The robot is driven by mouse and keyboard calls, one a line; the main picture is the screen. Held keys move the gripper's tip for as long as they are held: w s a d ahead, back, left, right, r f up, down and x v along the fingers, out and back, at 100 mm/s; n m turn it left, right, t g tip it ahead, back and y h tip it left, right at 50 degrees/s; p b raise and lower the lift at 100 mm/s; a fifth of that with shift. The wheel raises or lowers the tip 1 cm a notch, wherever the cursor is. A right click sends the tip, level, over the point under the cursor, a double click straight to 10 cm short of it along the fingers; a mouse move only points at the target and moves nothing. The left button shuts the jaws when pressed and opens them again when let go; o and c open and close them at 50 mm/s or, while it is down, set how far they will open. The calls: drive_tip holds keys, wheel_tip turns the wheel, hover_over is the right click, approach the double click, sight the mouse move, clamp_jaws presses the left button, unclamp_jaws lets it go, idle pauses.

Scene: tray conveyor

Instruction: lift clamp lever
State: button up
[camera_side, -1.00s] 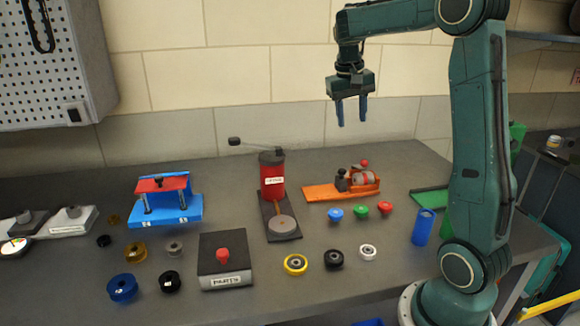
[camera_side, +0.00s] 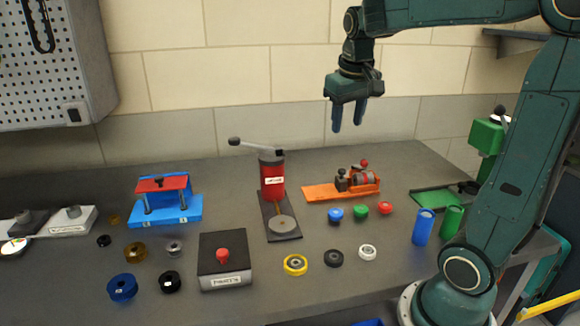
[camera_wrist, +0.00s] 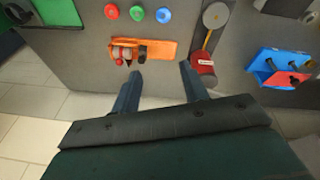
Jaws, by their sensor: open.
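An orange clamp fixture (camera_side: 318,192) lies on the bench right of centre, with a black block and a metal and red part on it. A small red knob (camera_side: 364,162) stands at its back, seemingly the end of the clamp lever. My gripper (camera_side: 347,127) is open and empty, pointing down in the air above and behind the fixture. In the wrist view the orange fixture (camera_wrist: 166,48) lies just beyond my open fingers (camera_wrist: 160,70), apart from them. I cannot make out the lever clearly in that view.
A red press (camera_side: 272,182) with a long handle stands left of the fixture. Blue, green and red buttons (camera_side: 360,209) sit in front of it. Blue and green cylinders (camera_side: 423,227) stand to the right. A blue fixture (camera_side: 180,205) and a box marked parts (camera_side: 224,262) are farther left.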

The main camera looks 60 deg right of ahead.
drive_tip(key=shift+s+a+n+t, duration=0.15)
drive_tip(key=shift+s+a, duration=0.15)
drive_tip(key=shift+a, duration=0.2)
drive_tip(key=shift+s+a+n+t, duration=0.15)
drive_tip(key=shift+s+a, duration=0.1)
drive_tip(key=shift+a, duration=0.25)
drive_tip(key=shift+c, duration=0.2)
drive_tip(key=c, duration=0.7)
drive_tip(key=shift+d+f, duration=0.1)
drive_tip(key=shift+d, duration=0.05)
clamp_jaws()
drive_tip(key=s+d+f+n, duration=0.1)
drive_tip(key=d+f+n, duration=0.3)
drive_tip(key=n, duration=0.7)
drive_tip(key=s+d+f+n+h, duration=0.1)
drive_tip(key=d+f+n, duration=0.4)
drive_tip(key=n, duration=0.7)
drive_tip(key=s+d+f+n, duration=0.3)
drive_tip(key=d+n, duration=0.4)
drive_tip(key=n, duration=0.5)
drive_tip(key=shift+d+f+h, duration=0.2)
drive_tip(key=shift+f+h, duration=0.2)
drive_tip(key=shift+f, duration=0.4)
